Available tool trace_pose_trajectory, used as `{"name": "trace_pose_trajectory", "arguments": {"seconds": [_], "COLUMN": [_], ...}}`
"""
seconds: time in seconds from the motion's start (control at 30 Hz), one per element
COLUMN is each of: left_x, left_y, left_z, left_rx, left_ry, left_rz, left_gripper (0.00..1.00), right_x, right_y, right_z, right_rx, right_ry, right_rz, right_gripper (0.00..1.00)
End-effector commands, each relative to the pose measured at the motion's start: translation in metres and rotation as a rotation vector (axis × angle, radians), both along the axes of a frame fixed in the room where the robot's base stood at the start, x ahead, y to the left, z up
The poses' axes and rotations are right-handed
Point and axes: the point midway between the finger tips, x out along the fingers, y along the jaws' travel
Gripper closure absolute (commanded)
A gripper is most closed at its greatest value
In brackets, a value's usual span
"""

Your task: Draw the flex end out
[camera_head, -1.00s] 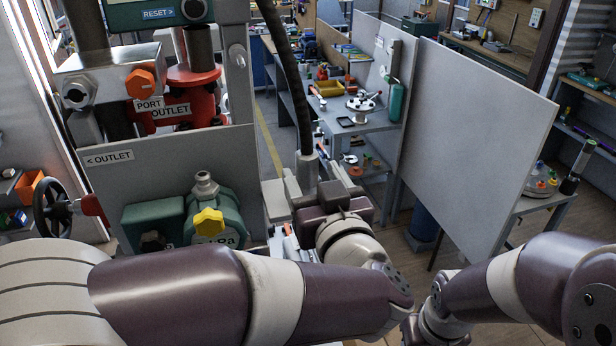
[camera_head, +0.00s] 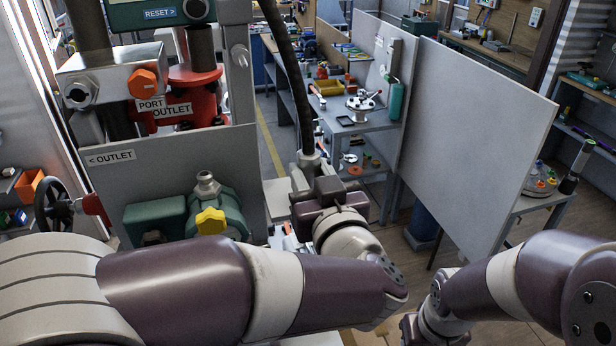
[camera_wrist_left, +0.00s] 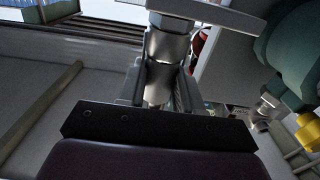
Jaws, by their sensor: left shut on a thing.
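The flex is a black hose (camera_head: 292,75) that comes down from the top of the head view. It ends in a grey metal flex end (camera_head: 309,162). My left gripper (camera_head: 307,180) is shut on this flex end, right of the grey outlet panel (camera_head: 120,185). In the left wrist view the shiny flex end (camera_wrist_left: 164,65) sits between the two fingers, below a flat grey piece (camera_wrist_left: 205,12). Whether it is seated in anything is hidden by the gripper and arm.
A green unit with a yellow knob (camera_head: 210,221) stands left of my left gripper. Above it are a red flanged fitting (camera_head: 195,85) and an orange hex knob (camera_head: 142,83). A dark handwheel (camera_head: 52,206) is at far left. A grey partition (camera_head: 465,135) stands right.

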Motion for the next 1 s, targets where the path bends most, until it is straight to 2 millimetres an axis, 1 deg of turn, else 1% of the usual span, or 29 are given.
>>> {"name": "trace_pose_trajectory", "arguments": {"seconds": [0.17,0.33,0.43,1.0], "left_x": [0.0,0.0,0.0,0.0], "left_y": [0.0,0.0,0.0,0.0], "left_z": [0.005,0.004,0.009,0.064], "left_rx": [-0.001,-0.001,-0.001,-0.001], "left_ry": [-0.001,-0.001,-0.001,-0.001], "left_rz": [0.0,0.0,0.0,0.0], "left_gripper": [0.97,0.97,0.97,0.97], "right_x": [0.0,0.0,0.0,0.0], "right_y": [0.0,0.0,0.0,0.0], "right_z": [0.005,0.004,0.008,0.06], "right_rx": [0.0,0.0,0.0,0.0], "right_ry": [0.0,0.0,0.0,0.0], "right_rz": [0.0,0.0,0.0,0.0], "right_gripper": [0.57,0.57,0.57,0.57]}}
